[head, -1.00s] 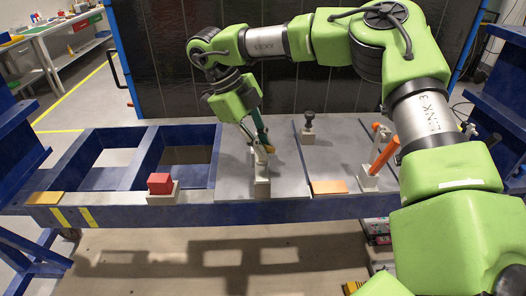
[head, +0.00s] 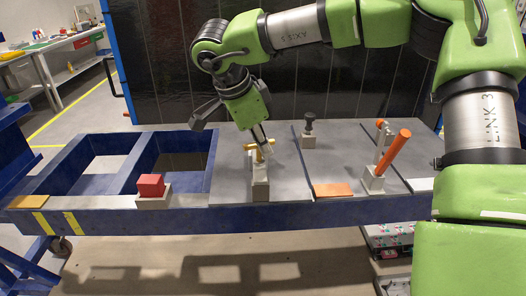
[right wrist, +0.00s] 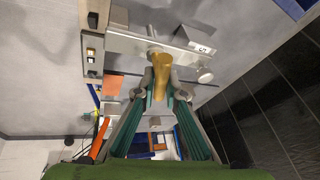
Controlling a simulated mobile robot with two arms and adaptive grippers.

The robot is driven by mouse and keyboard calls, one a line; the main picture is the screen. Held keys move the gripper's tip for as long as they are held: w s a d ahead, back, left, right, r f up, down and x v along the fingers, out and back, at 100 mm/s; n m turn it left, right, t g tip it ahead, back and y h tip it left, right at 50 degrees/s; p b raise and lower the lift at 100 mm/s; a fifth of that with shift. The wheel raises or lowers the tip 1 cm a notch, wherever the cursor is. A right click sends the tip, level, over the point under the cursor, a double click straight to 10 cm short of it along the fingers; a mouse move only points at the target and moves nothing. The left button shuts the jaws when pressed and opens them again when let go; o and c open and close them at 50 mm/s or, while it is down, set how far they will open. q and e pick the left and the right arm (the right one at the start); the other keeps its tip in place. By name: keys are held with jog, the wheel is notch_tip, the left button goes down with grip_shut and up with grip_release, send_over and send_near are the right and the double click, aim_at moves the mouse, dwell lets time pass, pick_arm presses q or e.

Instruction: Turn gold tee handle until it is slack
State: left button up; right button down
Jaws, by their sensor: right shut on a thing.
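The gold tee handle (head: 250,147) stands on top of a pale block mount (head: 260,185) on the grey plate in the middle of the bench. My right gripper (head: 264,143) comes down on it from above and is shut on it. In the right wrist view the gold bar (right wrist: 161,72) lies between the two fingertips (right wrist: 161,92) of my right gripper. The fingers hide part of the handle and its stem. My left gripper is not in view.
A red block (head: 151,184) on a mount stands to the left, before two open bays in the blue frame (head: 100,215). An orange lever (head: 393,150) stands to the right. A black knob (head: 309,117) stands behind. Bare plate lies around the handle.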

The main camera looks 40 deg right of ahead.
jog(key=n, duration=0.1)
jog(key=n+t+b, duration=0.1)
jog(key=n, duration=0.2)
jog(key=shift+w+r+n+t+y, duration=0.1)
jog(key=shift+w+n+t+y, duration=0.2)
jog(key=shift+t+y, duration=0.1)
jog(key=n+t+y, duration=0.1)
jog(key=n, duration=0.3)
jog(key=shift+w, duration=0.1)
jog(key=shift+y, duration=0.3)
jog(key=c, duration=2.1)
grip_release()
jog(key=shift+a, duration=0.1)
jog(key=v, duration=1.2)
jog(key=shift+s+a, duration=0.15)
jog(key=shift+s, duration=0.05)
